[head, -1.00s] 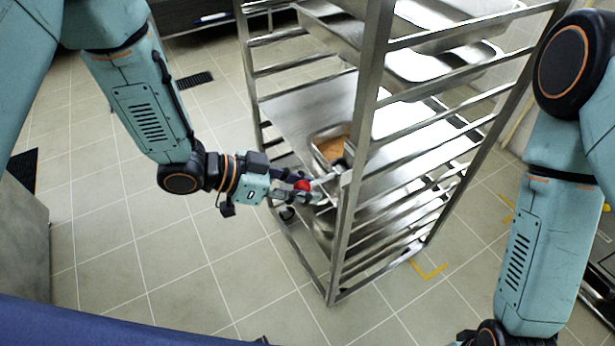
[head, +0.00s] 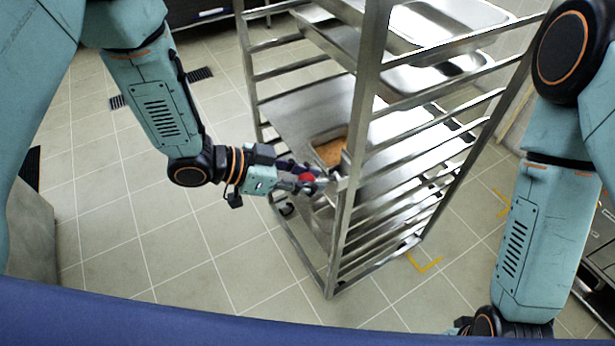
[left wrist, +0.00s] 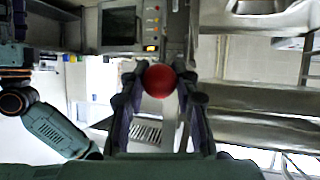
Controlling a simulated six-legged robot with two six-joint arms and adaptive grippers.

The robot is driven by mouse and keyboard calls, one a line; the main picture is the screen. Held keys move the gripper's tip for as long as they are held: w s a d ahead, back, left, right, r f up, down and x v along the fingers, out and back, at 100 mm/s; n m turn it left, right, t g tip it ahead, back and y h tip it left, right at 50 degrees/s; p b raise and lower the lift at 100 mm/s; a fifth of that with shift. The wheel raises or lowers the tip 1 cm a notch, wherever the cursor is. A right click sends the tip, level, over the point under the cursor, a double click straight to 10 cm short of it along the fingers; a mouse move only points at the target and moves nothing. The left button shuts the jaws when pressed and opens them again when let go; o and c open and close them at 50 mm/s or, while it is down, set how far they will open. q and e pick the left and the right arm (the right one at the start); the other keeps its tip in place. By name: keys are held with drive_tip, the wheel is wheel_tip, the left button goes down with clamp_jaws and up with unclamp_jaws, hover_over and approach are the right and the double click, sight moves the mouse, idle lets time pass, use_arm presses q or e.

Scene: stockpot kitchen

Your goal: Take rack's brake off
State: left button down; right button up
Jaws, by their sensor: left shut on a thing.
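The steel rack (head: 357,190) stands in the middle of the head view. A round red knob (head: 307,178) sits at its near left side, beside the front post. My left gripper (head: 305,180) reaches in from the left and is shut on the red knob. In the left wrist view the red knob (left wrist: 159,81) lies between the two dark fingers (left wrist: 160,95). The lever or stem behind the knob is mostly hidden by the fingers. My right arm hangs at the right; its gripper is out of sight below the frame.
Steel trays (head: 430,75) rest on the rack's upper rails. A pan with orange-brown contents (head: 331,152) sits on a middle shelf, partly behind the post. Yellow corner marks (head: 425,263) lie on the floor right of the rack. The tiled floor (head: 200,250) in front is clear.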

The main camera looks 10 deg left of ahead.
use_arm(q)
drive_tip(key=shift+w+r, duration=0.2)
drive_tip(key=c, duration=1.5)
unclamp_jaws()
drive_tip(key=o, duration=0.5)
drive_tip(key=shift+s+f, duration=0.15)
drive_tip(key=v, duration=1.2)
drive_tip(key=shift+d, duration=0.1)
